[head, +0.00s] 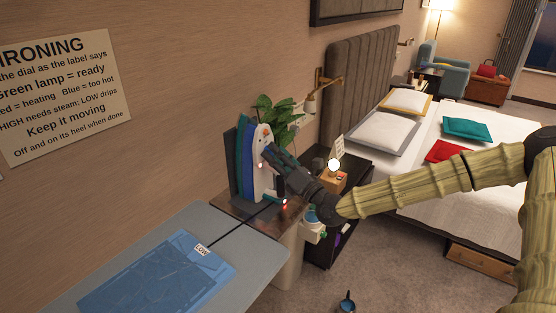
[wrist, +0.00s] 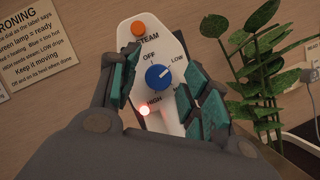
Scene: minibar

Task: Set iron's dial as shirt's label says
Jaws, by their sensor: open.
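The white iron (head: 262,163) stands upright on the side table by the wall. In the wrist view its face shows a blue dial (wrist: 158,77) with OFF, LOW and HIGH printed around it. I cannot tell surely which word the dial points at. My gripper (wrist: 163,68) is open, its teal-padded fingers on either side of the dial; contact is unclear. The folded blue shirt (head: 150,275) lies on the board with a white label (head: 202,249) reading LOW.
The ironing board (head: 258,252) is in front of the side table. A leafy plant (head: 275,118) stands close beside the iron. A lit lamp (head: 334,164) stands right of my gripper. A wall sign (head: 62,95) says green means ready, red heating, blue too hot.

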